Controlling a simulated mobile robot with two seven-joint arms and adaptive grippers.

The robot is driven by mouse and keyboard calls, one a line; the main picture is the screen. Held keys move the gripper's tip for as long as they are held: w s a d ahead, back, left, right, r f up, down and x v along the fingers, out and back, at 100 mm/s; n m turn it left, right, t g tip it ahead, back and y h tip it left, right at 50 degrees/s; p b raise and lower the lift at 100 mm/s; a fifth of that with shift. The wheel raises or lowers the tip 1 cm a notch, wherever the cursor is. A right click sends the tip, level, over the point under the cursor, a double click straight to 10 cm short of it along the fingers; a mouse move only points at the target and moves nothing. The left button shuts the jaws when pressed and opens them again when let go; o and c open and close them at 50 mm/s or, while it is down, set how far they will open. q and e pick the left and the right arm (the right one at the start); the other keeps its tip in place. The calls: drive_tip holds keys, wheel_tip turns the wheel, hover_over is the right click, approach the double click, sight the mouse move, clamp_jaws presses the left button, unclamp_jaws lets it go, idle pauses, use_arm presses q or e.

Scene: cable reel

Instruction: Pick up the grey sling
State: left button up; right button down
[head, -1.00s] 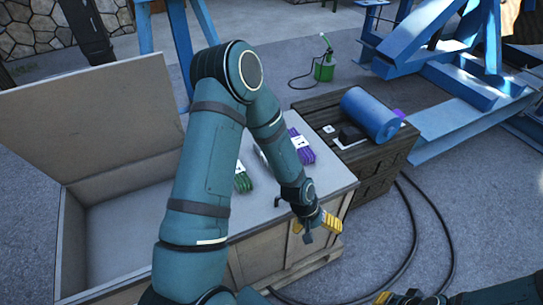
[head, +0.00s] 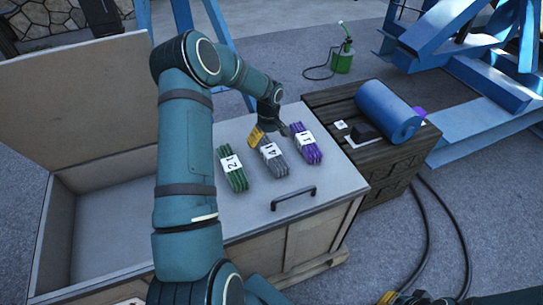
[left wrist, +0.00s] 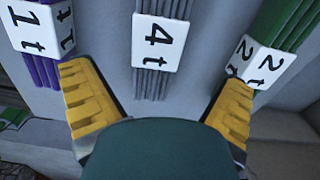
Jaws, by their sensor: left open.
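The grey sling (head: 279,165), a folded bundle with a white "4t" label, lies on the crate lid between a green and a purple sling. In the left wrist view the grey sling (left wrist: 152,82) runs down the middle, between the fingers. My left gripper (head: 268,134) is over its far end in the head view. In the left wrist view my left gripper (left wrist: 158,103) has its yellow fingers wide apart and empty; contact with the sling cannot be told. My right gripper (head: 402,298) shows only partly at the bottom edge; its jaws are unclear.
The green sling (head: 238,181) lies left of the grey one and the purple sling (head: 311,155) right, both close by. A black handle (head: 293,198) stands up from the lid in front. A dark wooden box (head: 348,160) bears a blue roll (head: 388,110). The crate's left part is open.

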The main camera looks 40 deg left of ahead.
sight(271, 150)
use_arm(q)
drive_tip(key=f, duration=0.2)
drive_tip(key=f+b, duration=0.1)
drive_tip(key=f, duration=0.2)
drive_tip(key=d+f, duration=0.1)
drive_tip(key=f, duration=0.1)
drive_tip(key=shift+f, duration=0.15)
drive_tip(key=shift+w, duration=0.1)
drive_tip(key=c, duration=1.4)
